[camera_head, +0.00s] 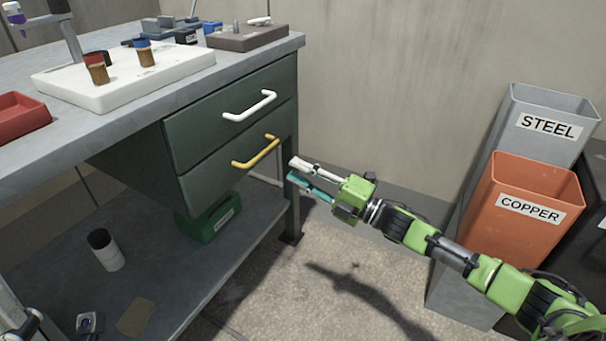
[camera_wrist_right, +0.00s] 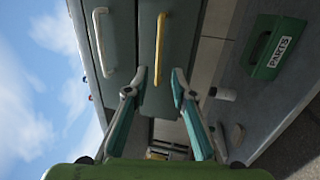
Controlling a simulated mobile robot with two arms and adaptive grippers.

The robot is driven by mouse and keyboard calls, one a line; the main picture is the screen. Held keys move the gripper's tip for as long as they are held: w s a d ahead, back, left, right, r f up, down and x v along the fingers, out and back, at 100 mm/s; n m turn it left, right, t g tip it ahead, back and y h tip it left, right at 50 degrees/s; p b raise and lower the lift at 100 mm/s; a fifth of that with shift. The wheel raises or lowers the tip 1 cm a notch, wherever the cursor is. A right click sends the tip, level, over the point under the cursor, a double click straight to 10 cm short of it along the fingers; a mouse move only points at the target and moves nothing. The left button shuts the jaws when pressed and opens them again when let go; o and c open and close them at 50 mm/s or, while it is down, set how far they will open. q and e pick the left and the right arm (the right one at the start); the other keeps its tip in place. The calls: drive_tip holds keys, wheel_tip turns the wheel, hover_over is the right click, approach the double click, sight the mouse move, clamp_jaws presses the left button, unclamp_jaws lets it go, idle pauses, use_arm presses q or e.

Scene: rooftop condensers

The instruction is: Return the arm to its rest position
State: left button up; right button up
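My right arm, green and black, comes in from the lower right in the head view. Its gripper (camera_head: 306,176) is open and empty, in front of the drawers at the bench's right end. The yellow handle (camera_head: 256,152) of the lower drawer is to its left, apart from the fingers as far as I can tell. In the right wrist view the open fingers (camera_wrist_right: 160,82) point toward the drawer fronts, and the yellow handle (camera_wrist_right: 160,50) shows beyond them. Both drawers look closed. My left gripper is not in view.
The upper drawer has a white handle (camera_head: 249,106). A green PARTS box (camera_head: 208,222) and a white bottle (camera_head: 106,250) are on the lower shelf (camera_head: 180,285). The STEEL bin (camera_head: 540,145) and COPPER bin (camera_head: 520,222) stand at right near my arm. Floor below the gripper is clear.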

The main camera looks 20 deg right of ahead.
drive_tip(key=shift+s+d, duration=0.25)
drive_tip(key=shift+s, duration=0.1)
